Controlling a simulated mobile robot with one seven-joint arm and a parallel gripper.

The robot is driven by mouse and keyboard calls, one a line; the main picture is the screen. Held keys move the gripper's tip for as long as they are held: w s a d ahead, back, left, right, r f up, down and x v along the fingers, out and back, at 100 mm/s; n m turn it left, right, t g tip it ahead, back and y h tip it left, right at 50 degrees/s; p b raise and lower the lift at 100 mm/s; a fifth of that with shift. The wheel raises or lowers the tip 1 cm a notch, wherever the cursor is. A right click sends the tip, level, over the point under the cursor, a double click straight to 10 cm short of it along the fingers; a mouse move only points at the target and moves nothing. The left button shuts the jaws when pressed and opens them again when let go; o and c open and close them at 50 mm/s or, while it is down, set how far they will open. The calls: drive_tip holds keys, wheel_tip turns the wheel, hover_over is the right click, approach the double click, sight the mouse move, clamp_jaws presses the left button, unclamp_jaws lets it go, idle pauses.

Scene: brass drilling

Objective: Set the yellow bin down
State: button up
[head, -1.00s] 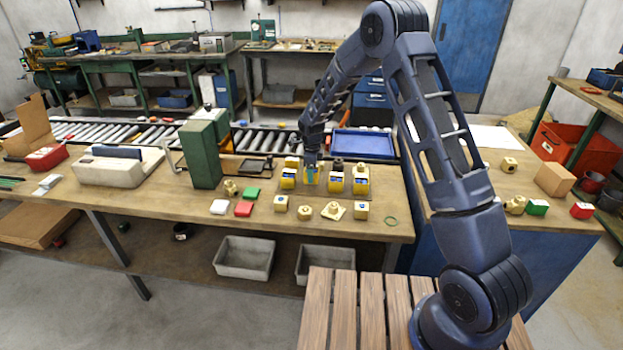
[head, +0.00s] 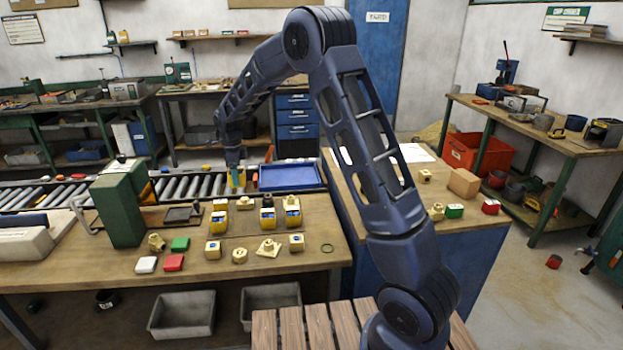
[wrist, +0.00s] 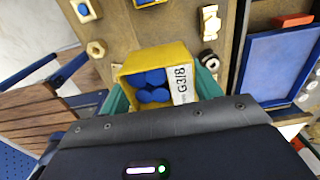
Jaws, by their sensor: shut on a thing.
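My gripper (head: 236,166) is shut on a small yellow bin (head: 238,180). In the head view it holds the bin up, in front of the roller conveyor (head: 195,187) and left of the blue tray (head: 288,176). In the wrist view the yellow bin (wrist: 160,78) sits between my teal fingers, holds several blue pieces (wrist: 152,90) and bears a label reading G3/8. Its underside is hidden, so its exact height cannot be told. Other yellow bins stand on the wooden bench: a left one (head: 220,221), a middle one (head: 267,218) and a right one (head: 292,212).
Brass fittings (head: 268,247) stand along the bench front, with white, green and red blocks to their left. A tall green block (head: 121,210) and a dark flat tray (head: 184,215) are left of the bins. A gap shows between the left and middle bins.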

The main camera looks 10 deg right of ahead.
drive_tip(key=w+d+r, duration=0.2)
drive_tip(key=w+d, duration=0.7)
drive_tip(key=d, duration=0.3)
drive_tip(key=w+d+r, duration=0.2)
drive_tip(key=w+d, duration=0.1)
drive_tip(key=d, duration=1)
drive_tip(key=w+d+r, duration=0.2)
drive_tip(key=w+d, duration=0.2)
drive_tip(key=d, duration=0.8)
drive_tip(key=w+d+r, duration=0.1)
drive_tip(key=w+d, duration=0.2)
drive_tip(key=d, duration=1)
wheel_tip(320, 180, down, 19)
drive_tip(key=shift+w+a+f, duration=0.1)
drive_tip(key=shift+w+a, duration=0.05)
drive_tip(key=shift+f, duration=0.1)
drive_tip(key=o, duration=1)
